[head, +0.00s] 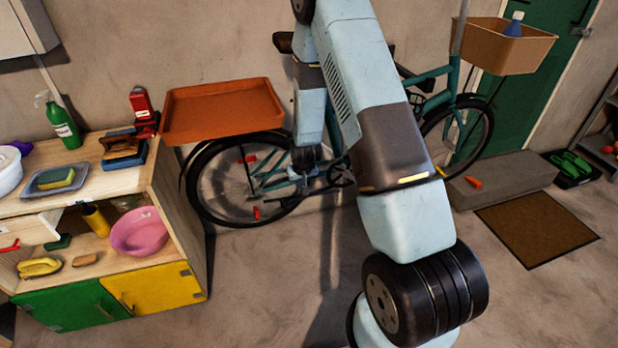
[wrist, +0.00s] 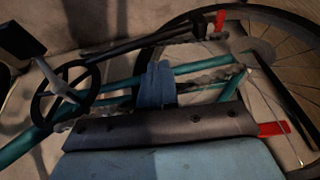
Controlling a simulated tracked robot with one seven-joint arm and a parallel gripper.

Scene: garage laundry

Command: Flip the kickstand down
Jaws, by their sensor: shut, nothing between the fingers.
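The teal bicycle (head: 437,76) stands by the wall, its rear wheel (head: 225,190) at left in the head view. The wrist view appears turned over, with the wheel (wrist: 285,40) at right and the chainring (wrist: 85,112) at left. A dark bar that looks like the kickstand (wrist: 140,43) runs from near the chainring toward a red tip (wrist: 220,20), roughly along the frame tubes, so it looks folded up. My gripper (head: 305,182) is low beside the rear wheel. Its blue fingers (wrist: 156,84) are together and empty, close to the bar; contact cannot be told.
An orange tray (head: 222,108) sits over the rear wheel. A wooden bench (head: 180,225) with a pink bowl (head: 139,232) stands at left. A low step (head: 505,180) and brown mat (head: 537,228) lie at right. The floor in front of the bicycle is clear.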

